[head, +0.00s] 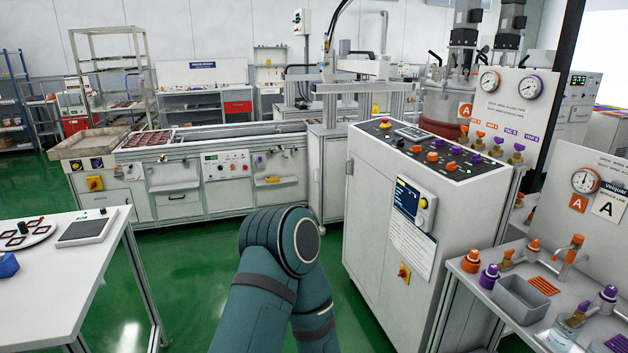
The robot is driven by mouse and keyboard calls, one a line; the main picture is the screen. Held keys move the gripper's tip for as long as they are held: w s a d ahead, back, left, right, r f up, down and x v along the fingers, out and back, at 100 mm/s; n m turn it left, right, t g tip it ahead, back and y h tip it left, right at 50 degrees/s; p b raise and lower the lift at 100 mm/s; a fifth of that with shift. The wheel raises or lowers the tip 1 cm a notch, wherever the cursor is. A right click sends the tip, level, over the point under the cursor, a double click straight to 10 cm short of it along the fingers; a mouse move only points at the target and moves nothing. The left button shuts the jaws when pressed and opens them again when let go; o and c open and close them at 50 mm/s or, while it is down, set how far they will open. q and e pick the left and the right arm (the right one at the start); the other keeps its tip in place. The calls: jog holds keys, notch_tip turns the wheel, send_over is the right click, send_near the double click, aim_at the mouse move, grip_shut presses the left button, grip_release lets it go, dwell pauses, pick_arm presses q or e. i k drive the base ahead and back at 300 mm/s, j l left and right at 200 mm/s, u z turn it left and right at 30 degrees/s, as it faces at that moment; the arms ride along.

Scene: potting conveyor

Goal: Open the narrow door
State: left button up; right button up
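A tall white control cabinet (375,215) stands right of centre, with orange and purple knobs on its sloped top. A display panel (414,203) and an orange-yellow switch (404,271) are on its side. Small dark hinge-like fittings show on its narrow left edge. I cannot tell for sure which panel is the narrow door; no door is visibly standing open. One of my arms shows at the bottom centre, its teal elbow in front of the floor and conveyor. Neither gripper is in view.
A white table (50,290) with a tablet (86,231) stands at the left. The conveyor bench (215,185) runs along the back. A bench (515,315) with valves and a grey bin (522,299) is at the right. Green floor (190,265) is clear between.

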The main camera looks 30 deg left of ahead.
aim_at(313, 143)
jog(key=i+j+u, duration=0.8)
jog(key=i+u, duration=0.15)
jog(key=i, duration=0.15)
jog(key=i+j+u, duration=0.15)
jog(key=i+u, duration=0.2)
jog(key=i, duration=0.3)
jog(key=i+u, duration=0.35)
jog(key=i, duration=1.8)
jog(key=i+z, duration=0.45)
jog(key=i, duration=0.15)
jog(key=i+j+z, duration=0.15)
jog(key=i+z, duration=1.15)
jog(key=i+j+z, duration=0.1)
jog(key=i+z, duration=0.15)
jog(key=z, duration=0.2)
